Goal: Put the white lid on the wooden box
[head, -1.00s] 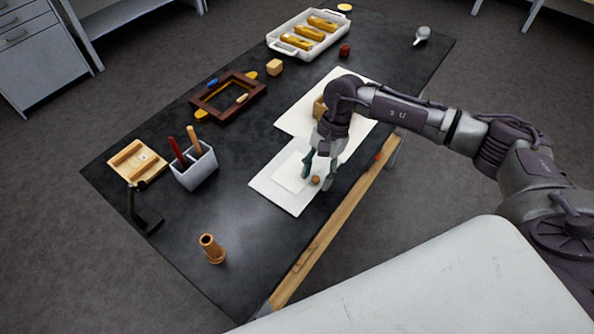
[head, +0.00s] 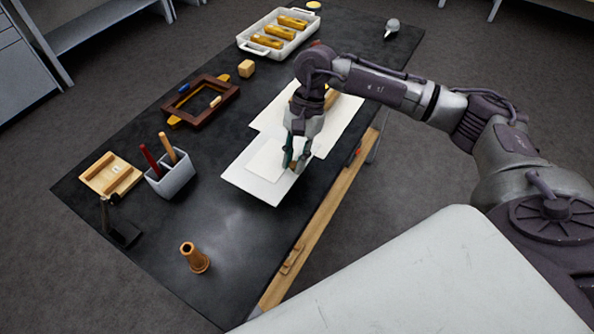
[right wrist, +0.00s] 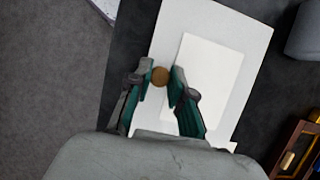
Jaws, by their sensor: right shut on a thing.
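The white lid (head: 236,177) is a flat white plate with a smaller raised white panel and a round wooden knob (right wrist: 160,76) near one edge. My right gripper (head: 295,163) is shut on the knob and holds the lid slightly above the dark table. In the right wrist view the fingers (right wrist: 161,80) close on both sides of the knob, with the lid (right wrist: 170,35) behind it. A tan wooden block shape (head: 329,98), apparently the wooden box, stands on a larger white sheet (head: 268,121); my arm hides most of it. My left gripper is out of view.
The dark table (head: 120,225) also holds a white tray (head: 247,46), a brown frame (head: 185,117), a wooden cube (head: 246,69), a cup with tools (head: 176,178), a wooden tray (head: 104,180) and a brown turned piece (head: 194,258).

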